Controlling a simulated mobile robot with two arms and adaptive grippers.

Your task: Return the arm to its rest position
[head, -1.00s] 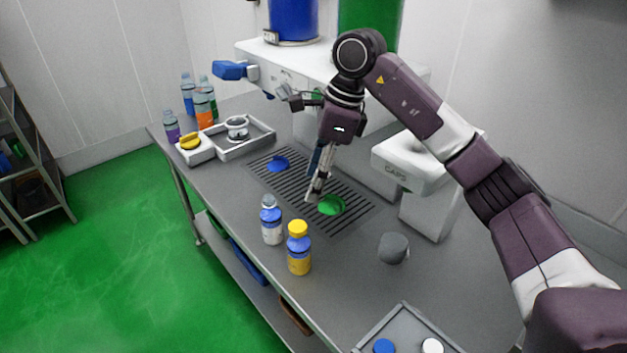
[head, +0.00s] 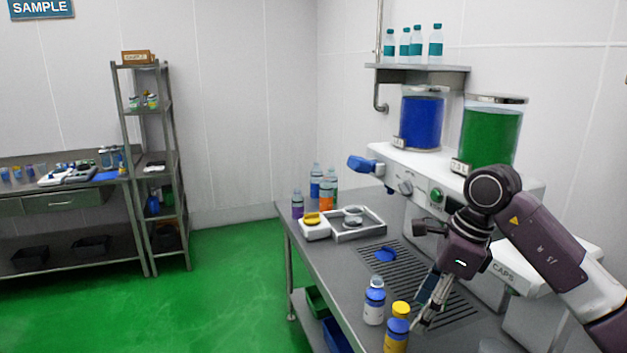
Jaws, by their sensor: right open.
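My right arm comes in from the right. My right gripper (head: 424,312) points down over the front part of the slotted drain grate (head: 455,310), open, with nothing seen between its fingers. My left gripper is not in view.
The dispenser (head: 400,165) carries a blue tank (head: 421,120) and a green tank (head: 490,135) behind my arm. A white caps unit (head: 510,268) is close to the arm. Green floor is free.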

